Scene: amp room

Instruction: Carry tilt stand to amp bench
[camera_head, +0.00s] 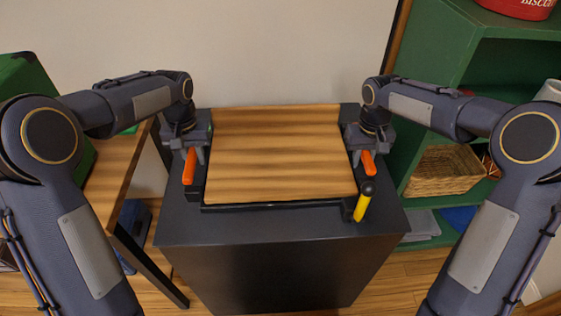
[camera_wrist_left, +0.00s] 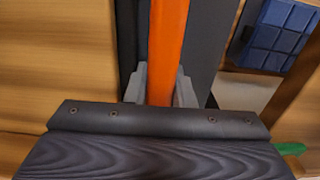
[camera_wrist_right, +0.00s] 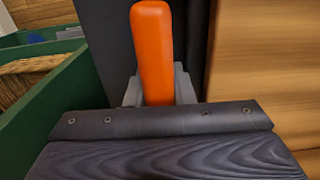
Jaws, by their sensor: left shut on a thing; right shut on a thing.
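The tilt stand (camera_head: 280,155) has a wood-grain panel in a dark frame and rests on or just above a black cabinet top (camera_head: 290,225); I cannot tell if it touches. It has an orange handle on each side. My left gripper (camera_head: 191,152) is shut on the left orange handle (camera_head: 188,167), also seen in the left wrist view (camera_wrist_left: 167,50). My right gripper (camera_head: 368,150) is shut on the right orange handle (camera_head: 368,163), also seen in the right wrist view (camera_wrist_right: 153,50). A yellow lever (camera_head: 361,207) with a black knob sits at the stand's front right corner.
A wooden table (camera_head: 115,170) stands close on the left, with a green object (camera_head: 30,75) on it. Green shelves (camera_head: 455,75) stand on the right, holding a wicker basket (camera_head: 445,170). A pale wall (camera_head: 290,50) is behind. Wooden floor shows at the front.

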